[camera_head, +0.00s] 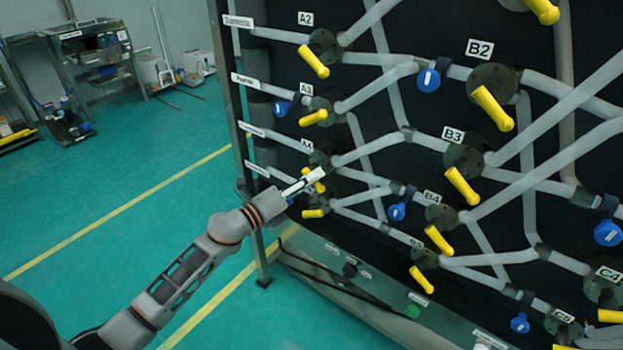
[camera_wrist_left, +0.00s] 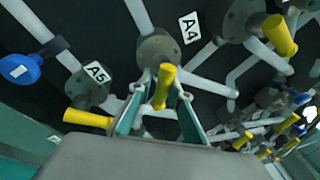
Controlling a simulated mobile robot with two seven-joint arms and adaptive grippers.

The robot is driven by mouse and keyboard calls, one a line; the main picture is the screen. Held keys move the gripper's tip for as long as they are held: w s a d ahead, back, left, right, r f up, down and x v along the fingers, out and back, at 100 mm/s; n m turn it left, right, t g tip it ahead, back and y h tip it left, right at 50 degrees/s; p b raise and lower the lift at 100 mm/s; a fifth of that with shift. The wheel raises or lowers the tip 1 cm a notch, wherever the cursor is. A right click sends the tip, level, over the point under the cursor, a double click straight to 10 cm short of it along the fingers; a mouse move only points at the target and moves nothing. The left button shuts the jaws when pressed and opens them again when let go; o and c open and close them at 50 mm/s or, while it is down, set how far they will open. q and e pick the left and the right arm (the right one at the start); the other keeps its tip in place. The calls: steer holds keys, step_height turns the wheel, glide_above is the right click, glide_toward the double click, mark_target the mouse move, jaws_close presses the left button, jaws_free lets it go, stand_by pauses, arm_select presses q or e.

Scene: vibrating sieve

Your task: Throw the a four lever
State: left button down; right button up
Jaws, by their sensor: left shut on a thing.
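The A4 lever is a yellow handle (camera_wrist_left: 163,87) on a dark round hub (camera_wrist_left: 158,48), beside the white A4 label (camera_wrist_left: 189,27). In the head view only part of the A4 lever (camera_head: 319,186) shows at my gripper. My left gripper (camera_head: 310,179) reaches the panel from the left. In the left wrist view its two fingers (camera_wrist_left: 160,96) stand on either side of the A4 handle, shut on it. The handle points down toward the palm in that view. My right gripper is not in view.
The A5 lever (camera_wrist_left: 88,118) lies close to the left in the wrist view. The A3 lever (camera_head: 313,118) is above in the head view. Grey pipes and blue tagged valves (camera_head: 397,211) crowd the black panel. The green floor (camera_head: 110,190) to the left is open.

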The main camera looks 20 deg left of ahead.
arm_select(q)
steer(key=shift+w+r, duration=0.1)
steer(key=shift+r, duration=0.45)
steer(key=c, duration=2)
jaws_free()
steer(key=shift+s+f, duration=0.2)
steer(key=shift+f, duration=0.05)
steer(key=v, duration=1.2)
steer(key=shift+w, duration=0.1)
